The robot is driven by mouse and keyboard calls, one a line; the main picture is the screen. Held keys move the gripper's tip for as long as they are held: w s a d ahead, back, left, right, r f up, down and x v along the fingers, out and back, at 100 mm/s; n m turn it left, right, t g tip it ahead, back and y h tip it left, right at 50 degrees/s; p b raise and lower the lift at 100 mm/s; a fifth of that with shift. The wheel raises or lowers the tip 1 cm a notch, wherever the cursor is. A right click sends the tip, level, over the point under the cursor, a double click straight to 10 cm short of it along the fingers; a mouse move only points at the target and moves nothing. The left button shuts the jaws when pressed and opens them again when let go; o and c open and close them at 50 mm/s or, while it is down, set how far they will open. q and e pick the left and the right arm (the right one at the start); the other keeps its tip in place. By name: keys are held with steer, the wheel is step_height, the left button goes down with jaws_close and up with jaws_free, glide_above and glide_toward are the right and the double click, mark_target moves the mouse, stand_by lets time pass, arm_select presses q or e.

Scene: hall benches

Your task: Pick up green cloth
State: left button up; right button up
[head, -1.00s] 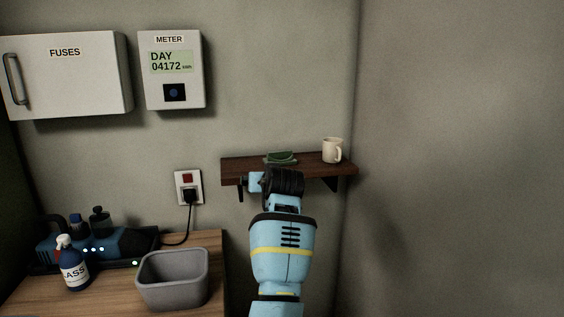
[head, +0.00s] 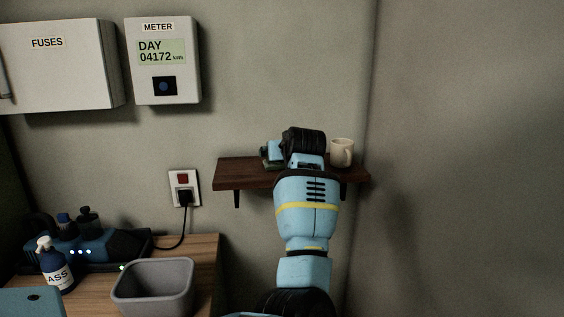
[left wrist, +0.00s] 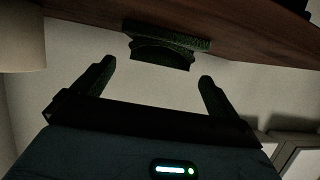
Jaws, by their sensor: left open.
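The green cloth (head: 265,162) lies on the dark wooden wall shelf (head: 238,174), mostly hidden in the head view behind my left wrist. In the left wrist view the folded cloth (left wrist: 163,52) shows against the shelf board, just beyond the fingertips and roughly between them. My left gripper (left wrist: 157,70) is open, its two dark fingers apart with nothing between them. In the head view the arm comes up from below and its hand is at shelf height, largely hidden by the black wrist. My right gripper is not seen.
A cream mug (head: 342,152) stands on the shelf close to the right of my wrist. Below left, a wooden bench (head: 205,250) holds a grey bin (head: 153,287) and a spray bottle (head: 54,268). A socket (head: 184,188), meter (head: 163,62) and fuse box (head: 60,66) are on the wall.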

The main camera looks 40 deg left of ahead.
arm_select(q)
steer(key=shift+w+a+f, duration=0.35)
steer(key=shift+w+a, duration=0.05)
steer(key=shift+a, duration=0.1)
steer(key=shift+w+a+f, duration=0.15)
steer(key=shift+a, duration=0.15)
steer(key=x, duration=0.4)
steer(key=shift+f, duration=0.2)
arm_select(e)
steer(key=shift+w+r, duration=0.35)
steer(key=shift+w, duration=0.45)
arm_select(q)
steer(key=shift+c, duration=0.2)
steer(key=c, duration=1)
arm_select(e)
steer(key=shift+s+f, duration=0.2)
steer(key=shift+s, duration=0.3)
